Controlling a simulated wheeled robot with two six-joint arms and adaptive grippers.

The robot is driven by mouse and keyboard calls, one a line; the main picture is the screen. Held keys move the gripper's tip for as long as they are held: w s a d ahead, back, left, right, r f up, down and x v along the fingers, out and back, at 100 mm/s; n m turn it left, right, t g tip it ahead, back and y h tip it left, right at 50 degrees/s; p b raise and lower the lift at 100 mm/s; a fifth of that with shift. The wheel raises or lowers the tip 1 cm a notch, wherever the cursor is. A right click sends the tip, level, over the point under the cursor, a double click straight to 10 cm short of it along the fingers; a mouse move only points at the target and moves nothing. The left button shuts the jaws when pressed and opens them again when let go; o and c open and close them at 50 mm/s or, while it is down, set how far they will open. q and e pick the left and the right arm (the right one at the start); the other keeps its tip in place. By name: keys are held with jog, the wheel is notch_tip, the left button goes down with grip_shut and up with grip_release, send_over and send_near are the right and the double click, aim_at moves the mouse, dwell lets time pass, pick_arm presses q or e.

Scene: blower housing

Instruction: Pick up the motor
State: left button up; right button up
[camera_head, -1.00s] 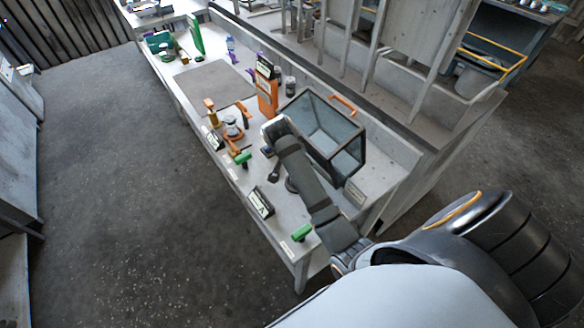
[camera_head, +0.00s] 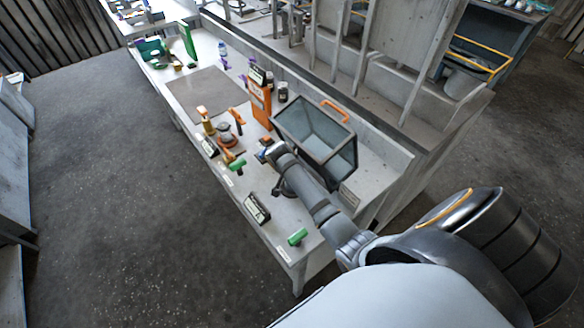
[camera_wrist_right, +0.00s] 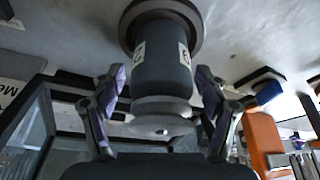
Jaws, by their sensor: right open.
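The motor (camera_wrist_right: 162,65), a dark grey cylinder with white labels, a round flange at one end and a pale end cap with a small shaft at the other, fills the middle of the right wrist view. My right gripper (camera_wrist_right: 159,80) is open, with one finger on each side of the motor. Small gaps show between the fingers and its body. In the head view my right arm reaches over the bench and covers most of the motor and the gripper. My left gripper is not in view.
Green-handled parts (camera_head: 298,237) and small sign plates (camera_head: 256,208) lie along the bench's front edge. A grey mat (camera_head: 203,92) lies clear farther left.

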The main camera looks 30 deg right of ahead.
jog(key=shift+d+f, duration=0.1)
jog(key=shift+f, duration=0.05)
grip_shut()
dwell(0.4)
